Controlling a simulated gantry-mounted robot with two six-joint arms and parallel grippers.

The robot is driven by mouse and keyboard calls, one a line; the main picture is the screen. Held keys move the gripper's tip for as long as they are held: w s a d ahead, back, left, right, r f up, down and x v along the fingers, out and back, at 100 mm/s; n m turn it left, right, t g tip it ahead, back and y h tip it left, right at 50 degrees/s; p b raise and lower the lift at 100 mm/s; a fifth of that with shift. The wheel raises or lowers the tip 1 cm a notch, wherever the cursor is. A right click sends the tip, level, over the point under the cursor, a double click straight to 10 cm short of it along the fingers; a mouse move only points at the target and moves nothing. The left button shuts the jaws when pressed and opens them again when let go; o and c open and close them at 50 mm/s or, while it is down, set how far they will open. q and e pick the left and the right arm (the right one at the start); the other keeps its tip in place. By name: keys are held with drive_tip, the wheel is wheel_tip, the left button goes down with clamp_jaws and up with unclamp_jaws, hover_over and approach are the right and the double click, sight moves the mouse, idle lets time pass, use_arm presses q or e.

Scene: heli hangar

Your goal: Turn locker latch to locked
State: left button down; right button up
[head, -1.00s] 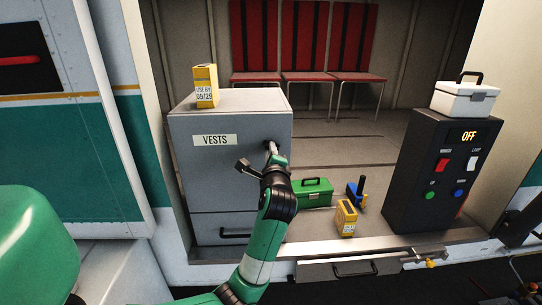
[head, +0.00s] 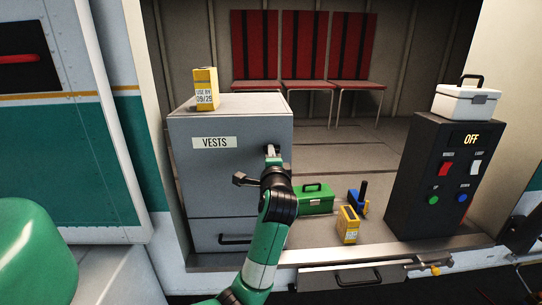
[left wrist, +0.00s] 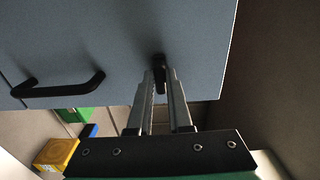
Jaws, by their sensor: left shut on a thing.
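A grey locker (head: 240,170) labelled VESTS stands at the left of the open bay. Its small black latch (head: 271,149) is on the upper right of the front, mostly covered by my gripper. My left gripper (head: 272,153) is at the locker front, shut on the latch. In the left wrist view the latch (left wrist: 160,70) shows as a narrow dark bar between the two fingertips (left wrist: 160,80), its length roughly in line with the fingers. I cannot read a locked or unlocked mark. My right gripper is not in view.
A yellow carton (head: 205,89) stands on the locker. A drawer handle (head: 236,239) is below. A green toolbox (head: 314,199), a blue tool (head: 357,202) and another yellow carton (head: 347,225) are right of my arm. A black control box (head: 430,178) reading OFF stands further right.

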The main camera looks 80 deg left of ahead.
use_arm(q)
drive_tip(key=c, duration=0.8)
unclamp_jaws()
drive_tip(key=shift+c, duration=0.2)
drive_tip(key=s+d, duration=0.1)
drive_tip(key=d, duration=1)
drive_tip(key=shift+s+d, duration=0.25)
drive_tip(key=shift+s, duration=0.05)
